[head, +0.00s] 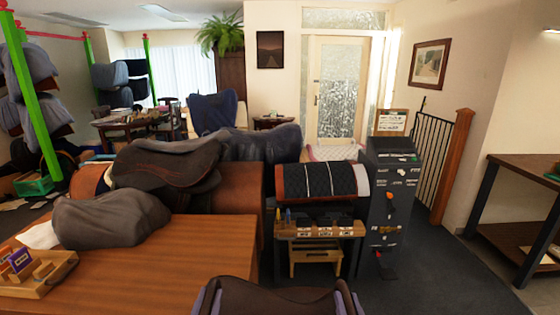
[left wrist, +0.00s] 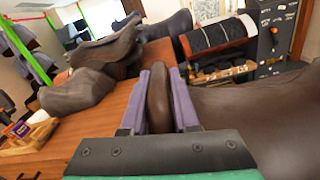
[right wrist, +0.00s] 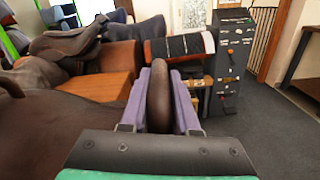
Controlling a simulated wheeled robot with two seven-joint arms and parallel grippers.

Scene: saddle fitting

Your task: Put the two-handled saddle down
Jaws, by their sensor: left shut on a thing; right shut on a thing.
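The two-handled saddle (head: 275,299) is dark brown and shows at the bottom edge of the head view, in front of the wooden table's right end. Most of it is cut off there. My left gripper (left wrist: 168,100) is shut on one handle, which stands between its purple fingers in the left wrist view. My right gripper (right wrist: 160,100) is shut on the other handle in the right wrist view. The saddle's brown body (left wrist: 270,115) spreads to the right in the left wrist view, and to the left in the right wrist view (right wrist: 50,130). Its underside is hidden.
The wooden table (head: 205,250) has a clear right part; a covered saddle (head: 110,217) and a wooden tool tray (head: 35,275) occupy its left. Behind stand a brown saddle (head: 165,165), a rack with a striped pad (head: 322,181) and a grey cabinet (head: 392,210). Dark floor (head: 440,270) is open at right.

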